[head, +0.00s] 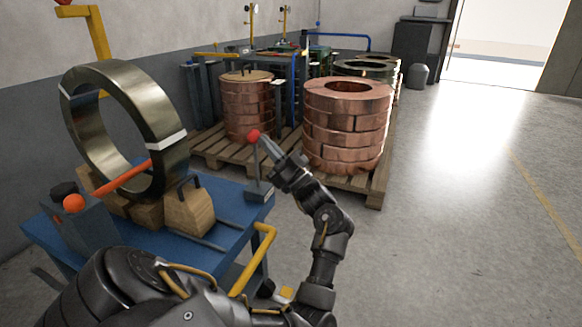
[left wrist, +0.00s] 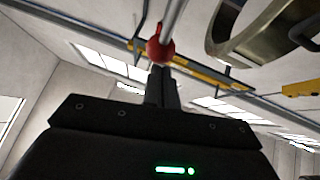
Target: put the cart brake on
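The blue cart (head: 226,240) stands at the left of the head view. A grey upright lever with a red ball knob (head: 254,136) rises from its right corner. A second lever (head: 122,178), orange with an orange-red ball end, slants across the cart's left side. My left gripper (head: 268,147) is right beside the red knob, its fingers pointing at it. In the left wrist view the fingers (left wrist: 162,88) look shut together, with the red knob (left wrist: 160,51) just past their tips. I cannot tell whether they touch. My right gripper is not in view.
A large metal coil (head: 160,114) stands upright on the cart against wooden blocks (head: 190,208). A yellow handle (head: 262,245) is at the cart's near right side. Copper coils (head: 345,125) sit on wooden pallets (head: 372,190) behind. The floor to the right is clear.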

